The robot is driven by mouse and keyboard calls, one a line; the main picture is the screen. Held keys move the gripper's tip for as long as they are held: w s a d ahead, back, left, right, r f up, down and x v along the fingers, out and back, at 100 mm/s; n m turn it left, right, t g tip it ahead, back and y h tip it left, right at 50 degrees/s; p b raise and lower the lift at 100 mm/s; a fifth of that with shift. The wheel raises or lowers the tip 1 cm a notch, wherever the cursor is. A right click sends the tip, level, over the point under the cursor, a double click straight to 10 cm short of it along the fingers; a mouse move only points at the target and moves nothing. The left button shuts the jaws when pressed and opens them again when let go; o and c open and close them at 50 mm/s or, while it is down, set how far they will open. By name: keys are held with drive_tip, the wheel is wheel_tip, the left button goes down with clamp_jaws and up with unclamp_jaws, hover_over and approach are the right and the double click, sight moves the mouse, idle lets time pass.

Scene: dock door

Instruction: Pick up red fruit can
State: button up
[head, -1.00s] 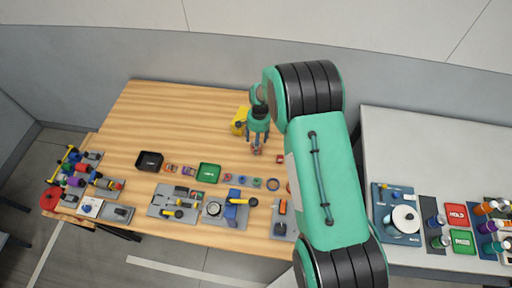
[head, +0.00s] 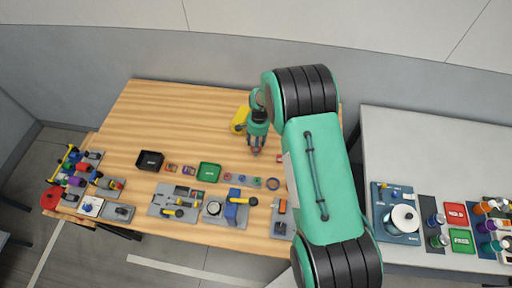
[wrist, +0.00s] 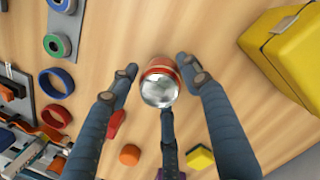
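The red can (wrist: 160,84) stands upright on the wooden table in the wrist view, its silver lid facing me and a red band showing around its side. My gripper (wrist: 158,88) is open, with two fingers to the left and right of the can and a third just below it. Small gaps seem to show beside the can; contact is not clear. In the head view my gripper (head: 256,150) points down at the table, and its fingers mostly hide the can.
A yellow case (wrist: 295,45) stands close on the right. An orange cylinder (wrist: 130,154), a yellow block (wrist: 200,157) and a red piece (wrist: 116,124) lie near my fingers. A green tray (head: 209,172) and tool boards fill the table's front.

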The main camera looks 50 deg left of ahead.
drive_tip(key=c, duration=0.7)
drive_tip(key=shift+r, duration=0.15)
drive_tip(key=shift+a+r, duration=0.1)
drive_tip(key=shift+r, duration=0.65)
drive_tip(key=shift+r+b, duration=0.45)
drive_tip(key=shift+r, duration=0.5)
drive_tip(key=s+d, duration=0.2)
drive_tip(key=d, duration=0.2)
drive_tip(key=s+d+r+b, duration=0.1)
drive_tip(key=s+d, duration=0.1)
drive_tip(key=d, duration=0.3)
drive_tip(key=s+d+b, duration=0.1)
drive_tip(key=s+d, duration=0.2)
drive_tip(key=d, duration=0.2)
drive_tip(key=shift+d+r, duration=0.2)
drive_tip(key=shift+d, duration=0.05)
